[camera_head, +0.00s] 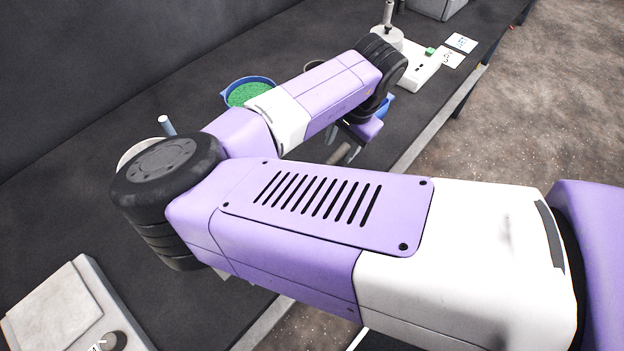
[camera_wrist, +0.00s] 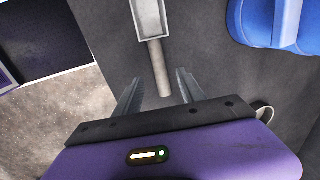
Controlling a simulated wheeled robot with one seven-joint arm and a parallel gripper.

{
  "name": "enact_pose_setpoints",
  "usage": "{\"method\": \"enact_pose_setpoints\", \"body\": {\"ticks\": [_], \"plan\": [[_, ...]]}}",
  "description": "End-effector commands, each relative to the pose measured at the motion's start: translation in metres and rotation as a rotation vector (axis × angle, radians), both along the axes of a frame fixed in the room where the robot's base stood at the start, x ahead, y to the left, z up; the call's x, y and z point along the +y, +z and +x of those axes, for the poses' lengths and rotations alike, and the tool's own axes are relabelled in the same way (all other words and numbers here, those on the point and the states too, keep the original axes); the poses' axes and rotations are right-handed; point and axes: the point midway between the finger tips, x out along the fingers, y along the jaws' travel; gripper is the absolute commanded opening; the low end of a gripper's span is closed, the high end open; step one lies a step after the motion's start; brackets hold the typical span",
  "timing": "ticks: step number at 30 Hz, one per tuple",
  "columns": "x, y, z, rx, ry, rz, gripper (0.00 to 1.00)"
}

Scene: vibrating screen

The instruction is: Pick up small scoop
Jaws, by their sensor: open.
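The small scoop (camera_wrist: 152,28) lies on the dark table, seen in the wrist view at top centre. It has a grey metal tray-like head and a pale round handle (camera_wrist: 160,68) that points toward my gripper. My gripper (camera_wrist: 155,84) is open, with its two fingers on either side of the handle's end and nothing held between them. I cannot tell how far the fingers are above the table. In the head view my arm hides most of the area around my gripper.
A blue bowl of green granules (camera_head: 249,92) and a white device (camera_head: 421,68) with cards (camera_head: 460,42) beside it stand on the table (camera_head: 150,90). A blue object (camera_wrist: 277,22) is right of the scoop. A grey box (camera_head: 62,306) is near left. The table's edge runs along the right.

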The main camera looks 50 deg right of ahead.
Motion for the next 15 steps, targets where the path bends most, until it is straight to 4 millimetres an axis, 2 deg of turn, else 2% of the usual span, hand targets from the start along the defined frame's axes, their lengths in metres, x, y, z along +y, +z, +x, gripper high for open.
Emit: {"method": "enact_pose_setpoints", "body": {"ticks": [9,15], "plan": [[0.001,-0.040,0.008,0.001,-0.001,0.000,0.47],[0.001,-0.046,0.010,0.000,-0.001,-0.002,0.47]]}}
